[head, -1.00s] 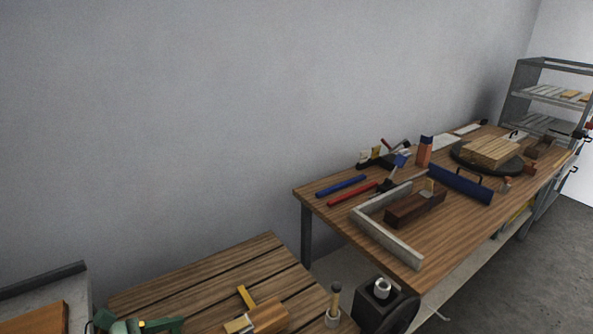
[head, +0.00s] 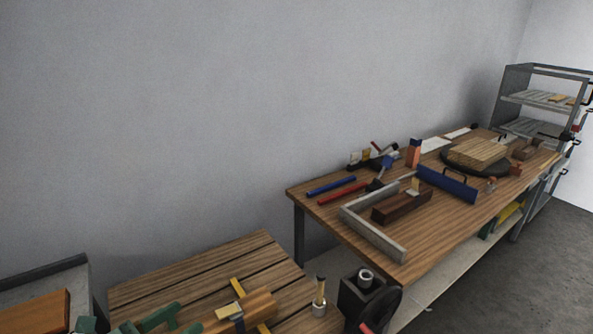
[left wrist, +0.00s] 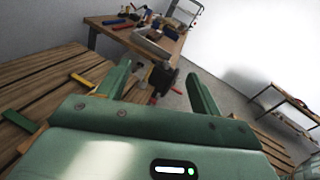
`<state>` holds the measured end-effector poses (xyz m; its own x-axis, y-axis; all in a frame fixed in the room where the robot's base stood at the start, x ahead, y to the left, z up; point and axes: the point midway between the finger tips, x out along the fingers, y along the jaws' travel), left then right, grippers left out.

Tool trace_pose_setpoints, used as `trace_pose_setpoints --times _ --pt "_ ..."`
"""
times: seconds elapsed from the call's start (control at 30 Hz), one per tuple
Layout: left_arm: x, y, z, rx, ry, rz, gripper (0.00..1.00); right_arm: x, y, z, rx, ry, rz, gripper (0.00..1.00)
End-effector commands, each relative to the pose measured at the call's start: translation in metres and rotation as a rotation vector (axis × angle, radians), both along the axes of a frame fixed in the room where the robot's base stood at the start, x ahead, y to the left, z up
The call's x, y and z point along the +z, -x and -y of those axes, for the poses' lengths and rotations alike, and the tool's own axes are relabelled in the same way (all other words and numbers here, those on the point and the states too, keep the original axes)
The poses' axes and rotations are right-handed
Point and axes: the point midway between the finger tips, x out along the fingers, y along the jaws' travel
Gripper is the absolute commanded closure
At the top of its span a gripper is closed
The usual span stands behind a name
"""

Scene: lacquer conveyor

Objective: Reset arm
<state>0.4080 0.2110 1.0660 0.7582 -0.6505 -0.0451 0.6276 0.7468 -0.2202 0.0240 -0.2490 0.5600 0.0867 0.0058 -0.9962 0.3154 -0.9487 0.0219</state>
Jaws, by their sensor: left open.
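My left gripper (head: 160,318) shows as green parts at the bottom left of the head view, partly cut off by the frame edge, in front of the slatted wooden table (head: 200,268). In the left wrist view its two green fingers (left wrist: 158,75) stand wide apart with nothing between them. The fingers point toward the long workbench, over the slatted table's edge. My right gripper does not show.
A wooden block with yellow bars (head: 238,308) and a wooden-handled tool (head: 320,297) sit on the slatted table. A black vise-like device (head: 365,292) stands beside it. The long workbench (head: 440,232) holds several tools, a brown block (head: 401,205) and a blue piece (head: 447,184).

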Motion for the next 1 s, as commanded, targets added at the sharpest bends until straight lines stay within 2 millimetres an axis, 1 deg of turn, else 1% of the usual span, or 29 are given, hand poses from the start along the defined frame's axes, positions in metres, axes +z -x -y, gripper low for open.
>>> trace_pose_setpoints --times 0.07,0.17,0.27,0.33,0.37,0.4,0.47,0.5,0.6,0.7,0.8,0.97,1.0 --pt "0.012 -0.003 -0.003 0.084 0.126 -0.012 0.35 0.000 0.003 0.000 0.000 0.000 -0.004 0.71" --pt "0.026 -0.006 -0.013 0.213 0.317 -0.044 0.35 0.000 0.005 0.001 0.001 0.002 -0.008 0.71" --pt "0.036 -0.007 -0.033 0.380 0.556 -0.100 0.35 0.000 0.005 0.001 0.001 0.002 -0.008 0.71" --pt "0.035 -0.003 -0.052 0.531 0.765 -0.163 0.35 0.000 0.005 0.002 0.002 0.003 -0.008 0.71" --pt "0.031 0.001 -0.062 0.607 0.865 -0.199 0.35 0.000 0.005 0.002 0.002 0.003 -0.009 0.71" --pt "0.024 0.008 -0.074 0.711 0.996 -0.250 0.35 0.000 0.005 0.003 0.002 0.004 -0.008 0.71" --pt "0.008 0.021 -0.088 0.861 1.172 -0.330 0.35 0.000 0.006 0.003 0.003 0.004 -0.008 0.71" --pt "-0.003 0.031 -0.095 0.952 1.270 -0.380 0.35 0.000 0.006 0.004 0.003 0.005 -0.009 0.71" --pt "-0.029 0.056 -0.103 1.149 1.454 -0.490 0.35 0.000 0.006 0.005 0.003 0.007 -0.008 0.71" --pt "-0.052 0.083 -0.103 1.321 1.584 -0.590 0.35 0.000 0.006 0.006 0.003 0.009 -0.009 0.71" --pt "-0.071 0.110 -0.097 1.476 1.675 -0.679 0.35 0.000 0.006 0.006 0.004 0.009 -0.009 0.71" --pt "-0.092 0.152 -0.083 1.705 1.761 -0.811 0.35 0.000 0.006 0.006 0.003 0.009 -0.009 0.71" --pt "-0.115 0.147 -0.081 1.709 1.749 -0.830 0.35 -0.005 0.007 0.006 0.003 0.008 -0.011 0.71"
